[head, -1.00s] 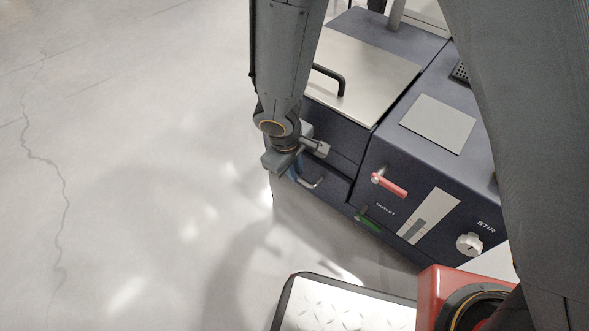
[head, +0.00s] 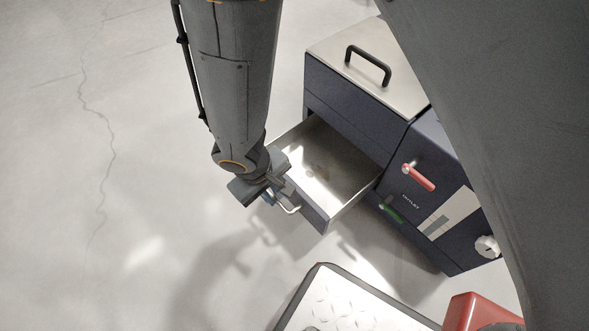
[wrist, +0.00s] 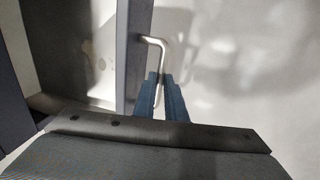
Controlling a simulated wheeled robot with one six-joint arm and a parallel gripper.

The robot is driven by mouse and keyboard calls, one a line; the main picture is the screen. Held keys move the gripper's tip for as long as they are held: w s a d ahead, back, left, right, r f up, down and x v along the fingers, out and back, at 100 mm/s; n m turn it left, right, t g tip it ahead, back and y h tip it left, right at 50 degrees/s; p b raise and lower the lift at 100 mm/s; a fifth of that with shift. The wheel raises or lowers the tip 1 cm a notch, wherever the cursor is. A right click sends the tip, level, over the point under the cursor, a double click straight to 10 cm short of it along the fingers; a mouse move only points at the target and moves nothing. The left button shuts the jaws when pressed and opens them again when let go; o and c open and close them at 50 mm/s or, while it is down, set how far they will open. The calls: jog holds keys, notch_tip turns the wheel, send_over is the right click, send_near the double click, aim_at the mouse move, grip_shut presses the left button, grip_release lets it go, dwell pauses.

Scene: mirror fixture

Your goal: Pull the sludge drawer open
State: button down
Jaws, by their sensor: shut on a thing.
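The sludge drawer (head: 335,181) sticks well out of the dark blue cabinet in the head view. Its pale metal inside shows, with a few brownish marks on the bottom. Its bent metal handle (head: 291,209) is on the front panel; the handle also shows in the wrist view (wrist: 154,41). The fingers hide part of the handle.
The cabinet (head: 345,103) has a metal lid with a black handle (head: 368,66) on top. A red lever (head: 419,177) and a green lever (head: 390,208) are on its front, right of the drawer. Open floor (head: 90,220) lies to the left.

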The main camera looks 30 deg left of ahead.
jog(key=shift+s+a, duration=0.25)
jog(key=shift+s, duration=0.55)
jog(key=c, duration=1.8)
grip_release()
jog(key=shift+r, duration=0.1)
jog(key=r+p, duration=0.1)
jog(key=r, duration=0.1)
jog(key=s+r+p, duration=0.1)
jog(key=r+p, duration=0.1)
jog(key=r, duration=0.1)
jog(key=r+p, duration=0.1)
jog(key=r, duration=0.1)
jog(key=shift+s+a+r+p, duration=0.2)
jog(key=shift+a+r+p, duration=0.05)
jog(key=shift+p, duration=0.05)
